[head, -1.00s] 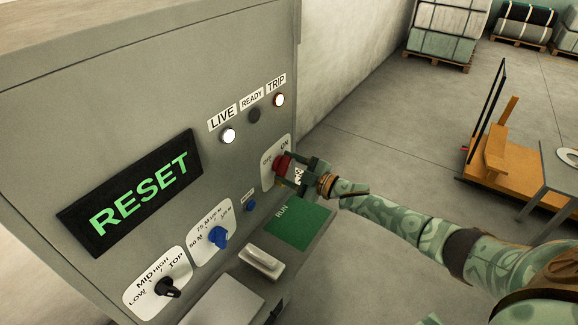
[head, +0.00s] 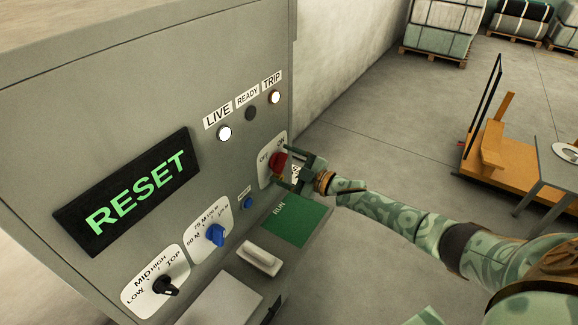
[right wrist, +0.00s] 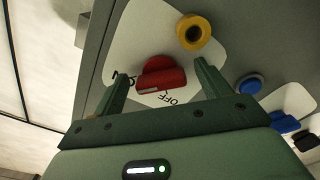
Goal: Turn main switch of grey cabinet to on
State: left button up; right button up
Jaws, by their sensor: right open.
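The grey cabinet (head: 60,120) fills the left of the head view. Its red main switch (head: 279,161) sits on a white plate marked OFF and ON near the right edge of the front. My right gripper (head: 290,170) is open at the switch. In the right wrist view the red knob (right wrist: 160,75) shows between the two spread fingers, with a gap on either side; it is not gripped. ON is by the left finger and OFF just below the knob. I cannot tell which mark the knob points to. My left gripper is not in view.
The display (head: 125,195) reads RESET. The LIVE lamp (head: 224,133) and TRIP lamp (head: 274,97) are lit; READY (head: 251,113) is dark. Blue (head: 215,235) and black (head: 165,286) knobs sit lower left. A yellow ring (right wrist: 193,32) is beside the switch. An orange cart (head: 490,150) stands right.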

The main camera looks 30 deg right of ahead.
jog(key=v, duration=1.6)
jog(key=shift+d+b, duration=0.15)
jog(key=shift+b, duration=0.3)
jog(key=shift+s, duration=0.1)
